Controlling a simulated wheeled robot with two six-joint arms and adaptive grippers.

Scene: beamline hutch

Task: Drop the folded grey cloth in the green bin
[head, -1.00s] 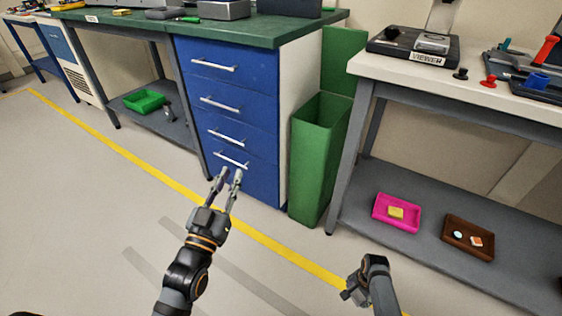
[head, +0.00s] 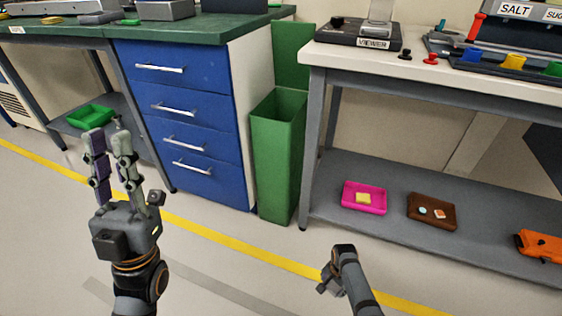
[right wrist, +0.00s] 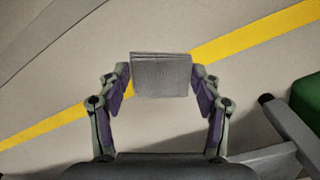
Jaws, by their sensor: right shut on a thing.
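The folded grey cloth (right wrist: 162,75) is a small flat grey block in the right wrist view. My right gripper (right wrist: 163,88) is shut on it, with a finger at each side and the floor below. In the head view my right arm shows at bottom centre, but I cannot make out its fingers or the cloth. The tall green bin (head: 277,165) stands between the blue drawers and the right bench, open at the top, beyond and left of my right arm. My left gripper (head: 108,134) is open and empty, in front of the left bench.
The blue drawer unit (head: 185,125) stands left of the bin. The right bench's lower shelf (head: 390,232) holds a pink tray (head: 363,211), a brown tray (head: 430,224) and an orange thing (head: 540,246). A small green tray (head: 90,117) sits under the left bench. Floor before the bin is clear.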

